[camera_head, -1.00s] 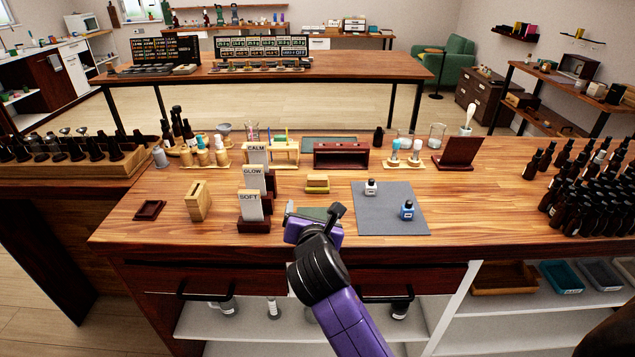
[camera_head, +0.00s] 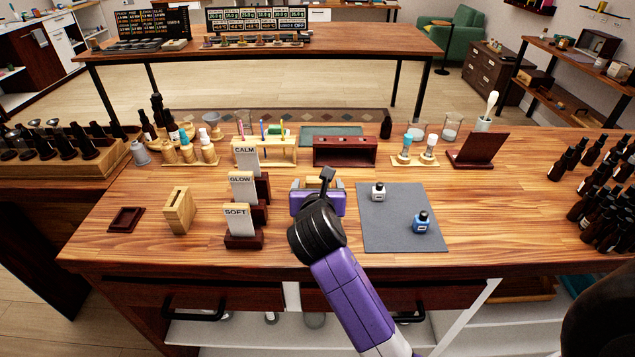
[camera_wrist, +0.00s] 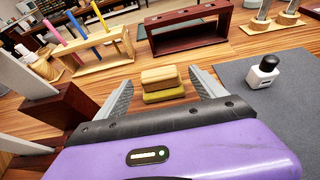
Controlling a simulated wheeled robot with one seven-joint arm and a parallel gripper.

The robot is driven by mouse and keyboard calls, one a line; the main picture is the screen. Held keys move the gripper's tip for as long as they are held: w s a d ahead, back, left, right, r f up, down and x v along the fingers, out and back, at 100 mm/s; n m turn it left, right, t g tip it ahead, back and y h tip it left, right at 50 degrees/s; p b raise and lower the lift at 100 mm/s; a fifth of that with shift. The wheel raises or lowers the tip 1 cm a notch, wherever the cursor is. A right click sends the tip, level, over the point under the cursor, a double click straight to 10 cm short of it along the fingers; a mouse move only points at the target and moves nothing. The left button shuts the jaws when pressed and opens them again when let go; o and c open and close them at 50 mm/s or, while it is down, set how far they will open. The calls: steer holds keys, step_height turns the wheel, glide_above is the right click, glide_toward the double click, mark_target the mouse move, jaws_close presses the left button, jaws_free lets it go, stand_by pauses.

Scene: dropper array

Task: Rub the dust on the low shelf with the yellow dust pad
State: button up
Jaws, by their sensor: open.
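The yellow dust pad, a small block with a tan wooden top and a yellow underside, lies on the wooden table. In the wrist view the pad (camera_wrist: 162,92) sits ahead of my gripper, between the lines of its two fingers. My gripper (camera_wrist: 163,84) is open and empty, its fingers spread either side of the pad. In the head view my gripper (camera_head: 319,190) is over the table and mostly hides the pad. A low white shelf (camera_head: 250,337) shows under the table's front, partly covered by the drawers. I cannot make out dust on it.
A grey mat (camera_head: 388,228) with a white-labelled bottle (camera_head: 378,192) and a blue bottle (camera_head: 422,222) lies right of my gripper. Card stands (camera_head: 240,220) stand to the left. A dark red rack (camera_head: 345,150) is behind. Dark bottles crowd the right end.

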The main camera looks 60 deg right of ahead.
mark_target(317, 177)
steer(key=shift+x, duration=3.2)
steer(key=shift+r, duration=0.2)
steer(key=c, duration=1.3)
steer(key=shift+o, duration=0.2)
steer(key=shift+p, duration=0.3)
step_height(317, 177, up, 20)
steer(key=shift+p, duration=0.45)
steer(key=shift+w, duration=0.1)
